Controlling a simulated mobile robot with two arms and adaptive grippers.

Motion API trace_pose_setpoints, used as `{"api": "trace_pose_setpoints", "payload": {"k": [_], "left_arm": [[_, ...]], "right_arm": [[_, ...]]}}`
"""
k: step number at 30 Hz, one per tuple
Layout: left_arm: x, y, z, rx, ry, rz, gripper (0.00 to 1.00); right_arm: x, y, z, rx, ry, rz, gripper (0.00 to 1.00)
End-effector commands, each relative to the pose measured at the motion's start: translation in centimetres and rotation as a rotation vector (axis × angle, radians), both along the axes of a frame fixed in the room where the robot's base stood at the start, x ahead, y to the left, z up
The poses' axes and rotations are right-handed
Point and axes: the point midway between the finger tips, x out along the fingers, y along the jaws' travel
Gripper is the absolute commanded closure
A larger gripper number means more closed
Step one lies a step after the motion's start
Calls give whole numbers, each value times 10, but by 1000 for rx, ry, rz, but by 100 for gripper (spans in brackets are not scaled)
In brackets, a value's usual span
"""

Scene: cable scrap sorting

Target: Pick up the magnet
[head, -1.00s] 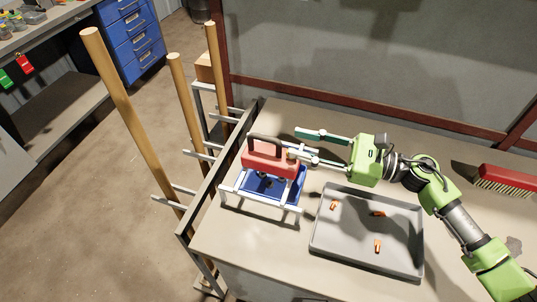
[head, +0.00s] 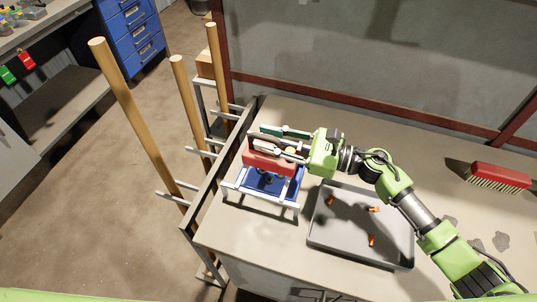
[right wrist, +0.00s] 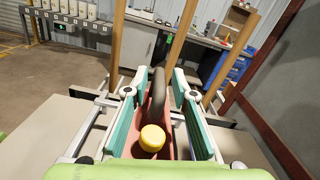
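The magnet is a red block (head: 268,164) with a dark arched handle on top. It sits on a white-framed stand with a blue base (head: 262,184) at the left of the table. In the right wrist view the handle (right wrist: 158,92) stands between my fingers, with the red body below and a yellow knob (right wrist: 152,138) in front. My right gripper (head: 272,141) is open, one finger on each side of the handle, with gaps visible on both sides. It also shows in the right wrist view (right wrist: 161,95). My left gripper is out of view.
A grey tray (head: 322,243) with several small copper-coloured pieces lies right of the stand, beneath my right arm. A red brush (head: 500,175) lies at the far right. Wooden poles (head: 135,118) stand in a metal rack along the table's left edge (head: 212,190).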

Motion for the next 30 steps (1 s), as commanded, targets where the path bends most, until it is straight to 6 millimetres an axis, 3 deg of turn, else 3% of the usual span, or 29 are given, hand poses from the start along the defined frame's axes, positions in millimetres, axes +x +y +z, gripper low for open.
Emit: {"api": "trace_pose_setpoints", "payload": {"k": [1, 2, 20, 26, 30], "left_arm": [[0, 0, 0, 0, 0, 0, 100], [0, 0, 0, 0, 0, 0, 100], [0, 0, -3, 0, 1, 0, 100], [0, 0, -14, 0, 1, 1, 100], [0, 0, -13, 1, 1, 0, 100]], "right_arm": [[0, 0, 0, 0, 0, 0, 93], [0, 0, 0, 0, 0, 0, 100], [0, 0, 10, 5, -6, 1, 100], [-1, -1, 36, 3, -12, 2, 100], [-21, -9, 59, 0, -8, 2, 100]]}}
